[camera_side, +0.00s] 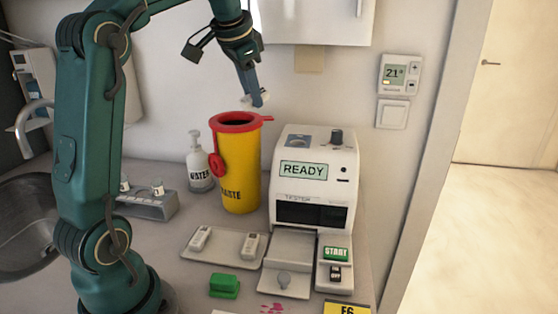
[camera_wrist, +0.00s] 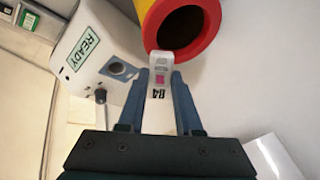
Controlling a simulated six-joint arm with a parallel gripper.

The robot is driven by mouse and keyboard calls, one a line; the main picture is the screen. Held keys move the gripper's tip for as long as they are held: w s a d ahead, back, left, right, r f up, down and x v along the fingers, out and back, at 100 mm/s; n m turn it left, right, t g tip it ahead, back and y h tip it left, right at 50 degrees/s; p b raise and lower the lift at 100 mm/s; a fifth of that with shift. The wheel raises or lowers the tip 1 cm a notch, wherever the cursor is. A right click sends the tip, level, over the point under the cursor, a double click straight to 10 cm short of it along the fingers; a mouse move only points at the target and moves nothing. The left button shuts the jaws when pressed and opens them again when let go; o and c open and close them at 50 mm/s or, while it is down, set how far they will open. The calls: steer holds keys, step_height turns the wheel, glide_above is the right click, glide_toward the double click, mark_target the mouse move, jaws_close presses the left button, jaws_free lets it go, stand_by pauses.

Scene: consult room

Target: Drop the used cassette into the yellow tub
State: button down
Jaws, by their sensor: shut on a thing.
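My gripper (camera_side: 257,99) is shut on the used cassette (camera_wrist: 160,68), a small white piece with a pink window and dark characters on it. In the side view the gripper points down, above the yellow tub (camera_side: 243,172) and a little right of the middle of its red rim (camera_side: 240,119). The fingers (camera_wrist: 160,85) hold the cassette from both sides in the wrist view. There the cassette's far end overlaps the edge of the tub's red rim (camera_wrist: 212,45), beside the dark opening. The tub stands upright; its inside is too dark to see into.
A white tester (camera_side: 315,180) reading READY stands right of the tub. A white bottle (camera_side: 199,165) stands left of it. In front lie a tray (camera_side: 225,244) with two cassettes and a green block (camera_side: 224,286). A grey rack (camera_side: 147,206) and sink (camera_side: 25,235) are at left.

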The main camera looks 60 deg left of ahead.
steer(key=shift+s+a+r+n+t+y, duration=0.15)
steer(key=shift+s+a+r+n+y, duration=0.15)
steer(key=shift+a, duration=0.5)
steer(key=shift+s+a+r+n+t+y, duration=0.2)
steer(key=shift+s+a+r+y, duration=0.2)
steer(key=shift+a, duration=0.4)
steer(key=shift+s+a+r+n+t+y, duration=0.2)
steer(key=shift+s+a+r+y, duration=0.15)
steer(key=shift+a, duration=0.45)
steer(key=shift+f, duration=0.25)
steer(key=shift+f, duration=1.85)
steer(key=c, duration=0.5)
jaws_free()
